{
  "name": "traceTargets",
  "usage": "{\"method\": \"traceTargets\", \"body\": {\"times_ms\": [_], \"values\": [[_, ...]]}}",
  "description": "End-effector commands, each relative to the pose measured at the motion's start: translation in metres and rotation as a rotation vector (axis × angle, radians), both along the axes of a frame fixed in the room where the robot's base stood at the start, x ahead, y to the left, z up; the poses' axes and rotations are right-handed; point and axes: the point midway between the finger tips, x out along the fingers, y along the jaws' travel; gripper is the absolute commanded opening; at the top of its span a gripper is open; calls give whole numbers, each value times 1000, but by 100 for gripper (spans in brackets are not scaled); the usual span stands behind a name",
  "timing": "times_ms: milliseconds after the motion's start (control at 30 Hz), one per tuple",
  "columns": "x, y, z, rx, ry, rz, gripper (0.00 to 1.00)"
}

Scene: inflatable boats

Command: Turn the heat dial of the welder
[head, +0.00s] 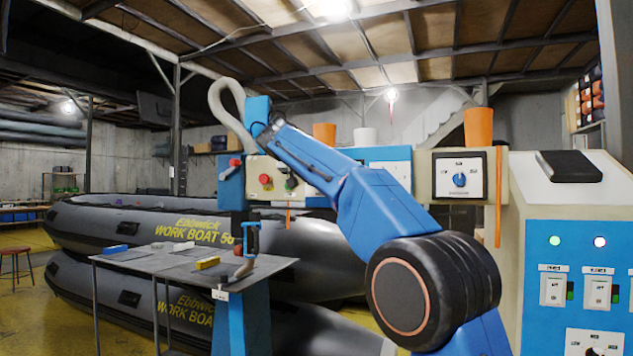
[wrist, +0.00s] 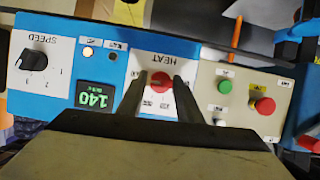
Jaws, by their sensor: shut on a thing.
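The welder's heat dial (wrist: 160,82) is a small red knob on a white plate marked HEAT, which appears upside down in the wrist view. My gripper (wrist: 160,80) has its two dark fingers on either side of the knob, shut on it. In the head view, the welder's beige panel (head: 265,170) with red and green controls stands beyond my blue arm. The arm hides the heat dial and the fingertips there. A green display (wrist: 98,97) on the welder reads 140.
A black SPEED knob (wrist: 34,61), a green button (wrist: 225,87) and a red stop button (wrist: 265,105) flank the dial. A grey worktable (head: 170,262) stands left of the welder before stacked grey boats (head: 130,222). A blue-and-beige cabinet (head: 580,215) stands at right.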

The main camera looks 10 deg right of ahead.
Motion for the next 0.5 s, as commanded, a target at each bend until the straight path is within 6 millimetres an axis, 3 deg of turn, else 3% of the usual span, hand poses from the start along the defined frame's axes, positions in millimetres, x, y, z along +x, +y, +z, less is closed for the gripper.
{"method": "traceTargets", "body": {"times_ms": [500], "values": [[-1, -2, -3, 177, -125, -2, 10]]}}
